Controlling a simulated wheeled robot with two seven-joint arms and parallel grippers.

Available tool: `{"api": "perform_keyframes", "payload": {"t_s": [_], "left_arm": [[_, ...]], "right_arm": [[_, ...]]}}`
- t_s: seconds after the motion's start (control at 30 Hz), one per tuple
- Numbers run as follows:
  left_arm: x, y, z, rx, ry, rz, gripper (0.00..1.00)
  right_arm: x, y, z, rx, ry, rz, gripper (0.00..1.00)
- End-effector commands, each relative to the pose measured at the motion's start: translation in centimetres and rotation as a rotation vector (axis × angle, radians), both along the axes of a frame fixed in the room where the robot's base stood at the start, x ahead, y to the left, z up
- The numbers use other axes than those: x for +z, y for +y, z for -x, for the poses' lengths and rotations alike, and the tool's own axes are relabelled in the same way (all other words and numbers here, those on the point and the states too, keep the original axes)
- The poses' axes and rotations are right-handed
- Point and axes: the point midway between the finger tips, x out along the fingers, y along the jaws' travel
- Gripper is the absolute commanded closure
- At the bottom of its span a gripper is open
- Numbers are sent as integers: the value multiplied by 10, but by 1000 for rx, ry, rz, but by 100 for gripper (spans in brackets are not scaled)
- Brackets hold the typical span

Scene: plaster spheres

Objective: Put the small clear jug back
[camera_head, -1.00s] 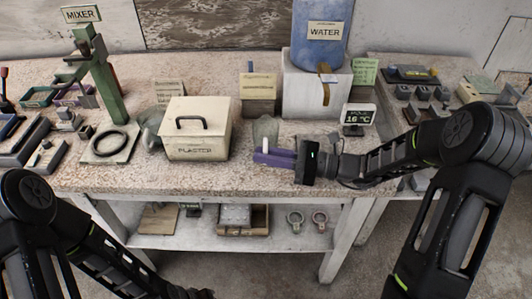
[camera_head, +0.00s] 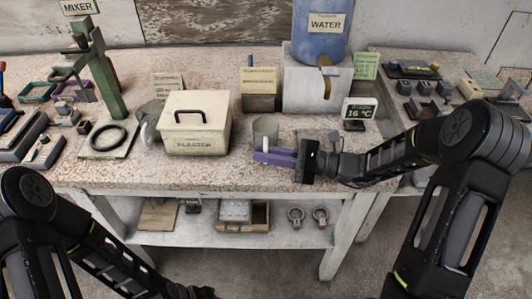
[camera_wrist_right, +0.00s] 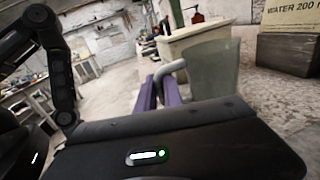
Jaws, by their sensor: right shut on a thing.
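The small clear jug (camera_head: 265,129) is at the front right of the white plaster box, over the speckled bench top. In the right wrist view the clear jug (camera_wrist_right: 213,78) stands upright, with its pale handle (camera_wrist_right: 170,72) at its left. My right gripper (camera_head: 274,157) reaches in from the right, with purple fingers. The right gripper (camera_wrist_right: 161,92) is shut on the handle. The jug's base is hidden, so I cannot tell whether it touches the bench. My left arm is at the lower left, its gripper out of frame.
The plaster box (camera_head: 195,125) stands left of the jug, with another clear vessel (camera_head: 148,120) beyond it. The water container (camera_head: 318,45) sits on a white block (camera_head: 312,82) behind. A temperature display (camera_head: 359,113) is to the right. Bare bench lies in front.

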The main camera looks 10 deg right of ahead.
Motion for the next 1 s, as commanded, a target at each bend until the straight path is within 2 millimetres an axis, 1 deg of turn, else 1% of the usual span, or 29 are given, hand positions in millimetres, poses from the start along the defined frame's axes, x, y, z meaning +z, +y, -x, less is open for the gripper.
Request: {"api": "perform_keyframes", "payload": {"t_s": [0.27,0.3,0.5,0.6,0.87,1.0], "left_arm": [[-5,0,0,0,0,0,64],[-4,0,0,0,0,0,64],[-4,0,0,0,0,0,64],[-4,0,0,0,0,0,64],[-4,0,0,0,-1,0,64],[-6,0,0,0,-1,0,64]], "right_arm": [[-6,0,0,0,-1,0,100],[-5,0,0,0,-1,0,87],[-5,0,0,0,0,0,70],[-5,0,0,0,0,0,64],[-6,-1,0,-1,0,0,64],[-6,-10,4,-3,1,0,64]]}}
